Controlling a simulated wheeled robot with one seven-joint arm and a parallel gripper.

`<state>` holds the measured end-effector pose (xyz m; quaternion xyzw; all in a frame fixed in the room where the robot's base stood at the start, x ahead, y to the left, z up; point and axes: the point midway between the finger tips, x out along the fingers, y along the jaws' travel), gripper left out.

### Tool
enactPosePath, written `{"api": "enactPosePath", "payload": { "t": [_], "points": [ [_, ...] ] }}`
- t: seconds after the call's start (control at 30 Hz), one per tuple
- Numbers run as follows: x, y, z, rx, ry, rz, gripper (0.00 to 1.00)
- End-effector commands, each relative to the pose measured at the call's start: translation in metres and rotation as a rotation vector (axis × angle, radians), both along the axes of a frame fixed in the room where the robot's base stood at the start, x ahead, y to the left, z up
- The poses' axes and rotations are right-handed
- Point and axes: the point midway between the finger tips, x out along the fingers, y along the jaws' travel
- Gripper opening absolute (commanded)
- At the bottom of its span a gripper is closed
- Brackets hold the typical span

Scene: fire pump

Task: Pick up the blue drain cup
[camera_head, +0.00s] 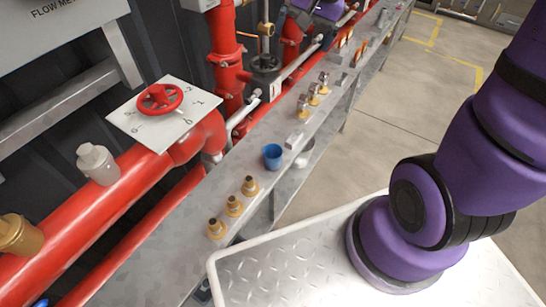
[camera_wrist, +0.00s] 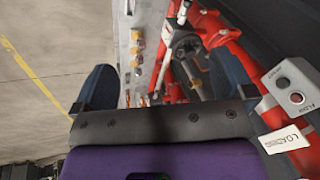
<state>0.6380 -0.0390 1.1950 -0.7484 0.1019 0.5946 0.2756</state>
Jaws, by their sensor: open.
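The blue drain cup (camera_head: 272,156) stands upright with its open top up on a narrow grey ledge (camera_head: 228,185), near the middle of the head view. I cannot make it out in the wrist view. My gripper (camera_wrist: 165,78) shows in the wrist view with two dark fingers wide apart and nothing seen between them. In the head view, a purple and black part of my arm shows at the top edge, farther along the ledge and well away from the cup.
Several brass fittings (camera_head: 233,206) stand on the ledge on the near side of the cup, with more beyond it. A pale round object (camera_head: 303,153) is just right of it. Red pipes and a red handwheel (camera_head: 160,98) lie left. Open floor (camera_head: 400,100) is right.

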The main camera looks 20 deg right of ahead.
Motion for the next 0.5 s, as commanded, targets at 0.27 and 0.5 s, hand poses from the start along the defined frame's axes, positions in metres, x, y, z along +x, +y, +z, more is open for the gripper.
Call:
{"api": "enactPosePath", "payload": {
  "t": [0.27,0.5],
  "points": [
    [0.054,-0.001,-0.084,0.125,0.107,-0.220,1.00],
    [0.084,-0.004,-0.165,0.219,0.200,-0.432,1.00]
  ]
}}
